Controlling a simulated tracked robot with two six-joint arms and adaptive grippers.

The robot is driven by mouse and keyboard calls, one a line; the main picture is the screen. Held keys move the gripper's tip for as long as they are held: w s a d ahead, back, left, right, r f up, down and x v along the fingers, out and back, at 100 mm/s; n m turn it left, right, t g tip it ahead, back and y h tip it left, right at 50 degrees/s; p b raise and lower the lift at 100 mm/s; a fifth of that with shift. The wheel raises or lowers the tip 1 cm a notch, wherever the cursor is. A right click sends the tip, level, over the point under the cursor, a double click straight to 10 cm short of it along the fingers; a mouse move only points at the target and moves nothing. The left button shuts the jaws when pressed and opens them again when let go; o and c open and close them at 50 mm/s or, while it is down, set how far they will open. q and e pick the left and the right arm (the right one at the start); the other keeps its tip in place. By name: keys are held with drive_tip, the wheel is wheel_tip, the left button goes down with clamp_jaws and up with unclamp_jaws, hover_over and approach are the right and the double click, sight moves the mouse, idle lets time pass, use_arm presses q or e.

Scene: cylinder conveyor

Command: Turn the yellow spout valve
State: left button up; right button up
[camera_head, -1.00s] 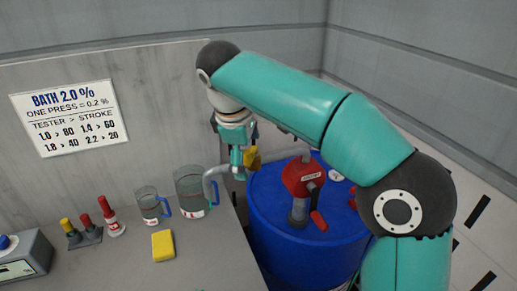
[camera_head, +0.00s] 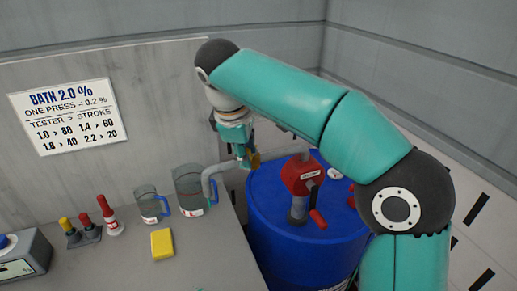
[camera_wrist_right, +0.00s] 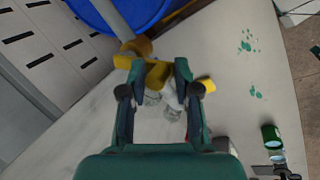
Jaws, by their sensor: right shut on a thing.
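The yellow spout valve (camera_head: 255,160) sits on the grey spout pipe (camera_head: 213,175) that comes from the red pump (camera_head: 302,175) on the blue drum (camera_head: 262,222). My right gripper (camera_head: 246,160) is at the valve and partly hides it. In the right wrist view, the yellow handle (camera_wrist_right: 157,73) lies between the fingers of the right gripper (camera_wrist_right: 154,76), which is shut on it. Another yellow part of the valve (camera_wrist_right: 138,46) shows just beyond, beside the pipe. My left gripper is not in view.
A large jug (camera_head: 187,190) stands at the spout, with a smaller jug (camera_head: 148,204) to its left. A yellow sponge (camera_head: 162,243), a red-topped bottle (camera_head: 109,215) and a grey device (camera_head: 22,255) are on the bench (camera_head: 205,250). The bench front is clear.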

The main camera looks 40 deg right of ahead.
drive_tip(key=o, duration=0.3)
drive_tip(key=shift+o, duration=0.2)
drive_tip(key=shift+s+d, duration=0.55)
drive_tip(key=shift+o, duration=0.2)
drive_tip(key=shift+d, duration=0.15)
drive_tip(key=shift+s+d, duration=0.35)
drive_tip(key=shift+d, duration=0.15)
drive_tip(key=shift+r, duration=0.1)
